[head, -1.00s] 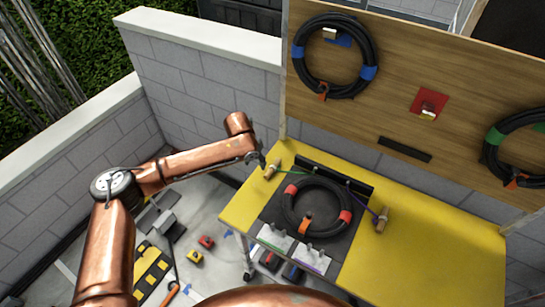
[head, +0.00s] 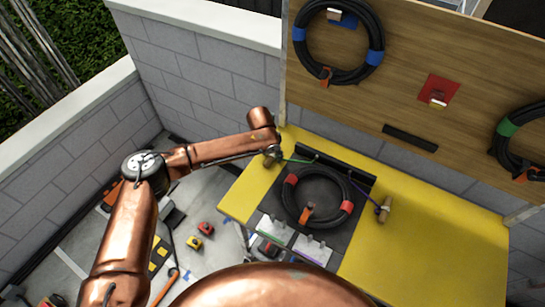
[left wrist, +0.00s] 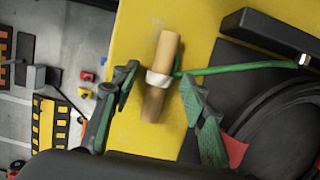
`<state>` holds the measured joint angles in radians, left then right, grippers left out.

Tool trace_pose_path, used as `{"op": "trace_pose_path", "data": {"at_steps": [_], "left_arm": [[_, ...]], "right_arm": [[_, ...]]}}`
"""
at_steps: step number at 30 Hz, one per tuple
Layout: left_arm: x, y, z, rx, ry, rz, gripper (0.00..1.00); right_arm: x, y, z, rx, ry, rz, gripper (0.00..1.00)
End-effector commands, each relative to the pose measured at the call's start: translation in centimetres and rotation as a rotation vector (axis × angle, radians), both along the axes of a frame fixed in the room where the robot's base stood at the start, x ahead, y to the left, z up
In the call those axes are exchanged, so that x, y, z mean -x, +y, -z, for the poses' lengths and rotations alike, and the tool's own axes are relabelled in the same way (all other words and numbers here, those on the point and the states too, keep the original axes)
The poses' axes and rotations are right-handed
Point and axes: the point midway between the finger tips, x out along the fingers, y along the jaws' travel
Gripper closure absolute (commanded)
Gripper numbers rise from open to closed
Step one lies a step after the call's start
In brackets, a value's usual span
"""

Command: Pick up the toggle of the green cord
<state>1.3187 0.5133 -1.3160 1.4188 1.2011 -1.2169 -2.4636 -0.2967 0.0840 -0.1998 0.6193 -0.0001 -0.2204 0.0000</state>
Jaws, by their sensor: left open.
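The wooden toggle (left wrist: 164,58) of the green cord lies on the yellow table top (left wrist: 192,22) in the left wrist view, with a white band around its middle. The green cord (left wrist: 240,68) runs right from the band to a dark bar; it also shows in the head view (head: 299,161). My left gripper (left wrist: 158,85) is open, with one finger on each side of the toggle and apart from it. In the head view my left gripper (head: 272,157) is over the table's left part and hides the toggle. My right gripper is not in view.
A black cable coil (head: 317,198) with red and orange bands lies right of the gripper. A second wooden toggle (head: 384,209) on a purple cord stands further right. A wooden board (head: 400,60) with hanging coils rises behind the table. The table's right part is clear.

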Motion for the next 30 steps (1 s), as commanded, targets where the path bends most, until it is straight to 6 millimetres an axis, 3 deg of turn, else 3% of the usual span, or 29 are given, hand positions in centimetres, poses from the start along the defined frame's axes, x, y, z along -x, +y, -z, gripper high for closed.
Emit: {"op": "trace_pose_path", "data": {"at_steps": [2,6,17,23,30], "left_arm": [[0.0,0.0,0.0,0.001,-0.001,0.0,0.59],[0.0,0.0,0.0,0.001,-0.001,0.0,0.61],[0.0,0.0,0.0,0.0,0.0,0.0,0.86],[0.0,0.0,0.0,0.0,0.0,0.0,0.99],[0.0,0.0,0.0,0.0,0.0,0.0,1.0]], "right_arm": [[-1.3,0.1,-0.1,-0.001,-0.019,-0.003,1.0],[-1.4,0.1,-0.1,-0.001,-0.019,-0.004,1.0],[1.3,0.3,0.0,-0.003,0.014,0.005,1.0],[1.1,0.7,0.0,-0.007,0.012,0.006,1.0],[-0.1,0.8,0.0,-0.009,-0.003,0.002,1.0]]}}
